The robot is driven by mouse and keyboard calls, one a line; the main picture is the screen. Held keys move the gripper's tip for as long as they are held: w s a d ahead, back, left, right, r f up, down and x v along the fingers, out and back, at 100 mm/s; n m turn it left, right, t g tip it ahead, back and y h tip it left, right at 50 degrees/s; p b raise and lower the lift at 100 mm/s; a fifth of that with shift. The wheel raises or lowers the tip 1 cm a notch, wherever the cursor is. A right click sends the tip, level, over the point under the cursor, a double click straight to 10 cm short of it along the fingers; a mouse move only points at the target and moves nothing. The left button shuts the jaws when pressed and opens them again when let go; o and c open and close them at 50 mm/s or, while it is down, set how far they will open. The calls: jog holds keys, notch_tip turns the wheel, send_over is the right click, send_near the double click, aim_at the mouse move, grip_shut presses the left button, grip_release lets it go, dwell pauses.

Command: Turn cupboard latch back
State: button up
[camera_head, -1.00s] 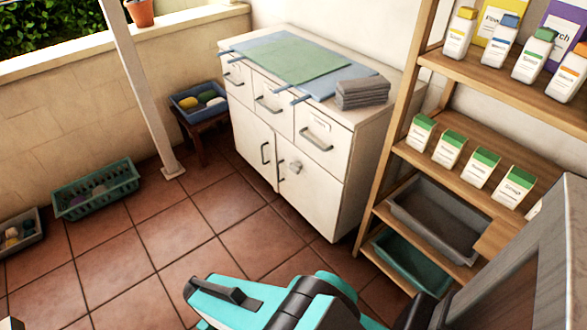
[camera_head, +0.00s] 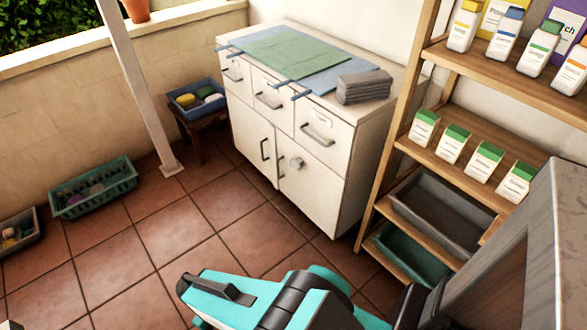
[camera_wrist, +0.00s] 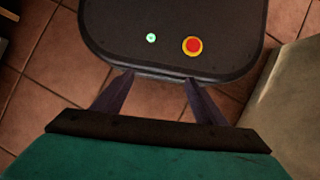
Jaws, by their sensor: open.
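The white cupboard (camera_head: 241,179) stands against the wall in the head view, with drawers above and two doors below. The latch (camera_head: 296,163) is a small grey knob-like piece near the top of the right door, close to the door handles (camera_head: 265,150). Both doors look closed. My gripper (camera_wrist: 157,84) shows in the wrist view with its two dark fingers apart and nothing between them. It points at a dark panel, not at the cupboard, and is well away from the latch. In the head view my teal arm is at the bottom and the fingers are not visible.
A wooden shelf (camera_head: 470,60) with bottles and boxes stands right of the cupboard. A post (camera_head: 140,90), a blue crate on a stool (camera_head: 195,112) and a green basket (camera_head: 92,197) are to the left. The dark panel (camera_wrist: 170,50) has a red button. Tiled floor before the cupboard is clear.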

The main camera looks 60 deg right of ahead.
jog(key=w+d+f+n+t+h+b, duration=0.1)
jog(key=w+d+f+n+h+b, duration=0.15)
jog(key=w+d+b, duration=0.35)
jog(key=w+d+f+n+h+b, duration=0.1)
jog(key=w+d+f+n+b, duration=0.15)
jog(key=d, duration=0.65)
jog(key=n+g+h+b, duration=0.1)
jog(key=n+h+b, duration=1)
jog(key=b, duration=1.2)
send_near(292, 166)
jog(key=shift+w+a+f+m+h, duration=0.1)
jog(key=shift+a+f+m+h, duration=0.2)
jog(key=shift+a+m+h, duration=0.35)
jog(key=shift+w+a+f+m+h, duration=0.1)
jog(key=shift+a+f+m+h, duration=0.35)
jog(key=shift+a, duration=0.45)
jog(key=b+x, duration=0.4)
jog(key=x, duration=0.8)
jog(key=shift+b, duration=0.3)
jog(key=shift+x, duration=0.9)
jog(key=shift+s+r, duration=0.1)
jog(key=shift+c, duration=0.2)
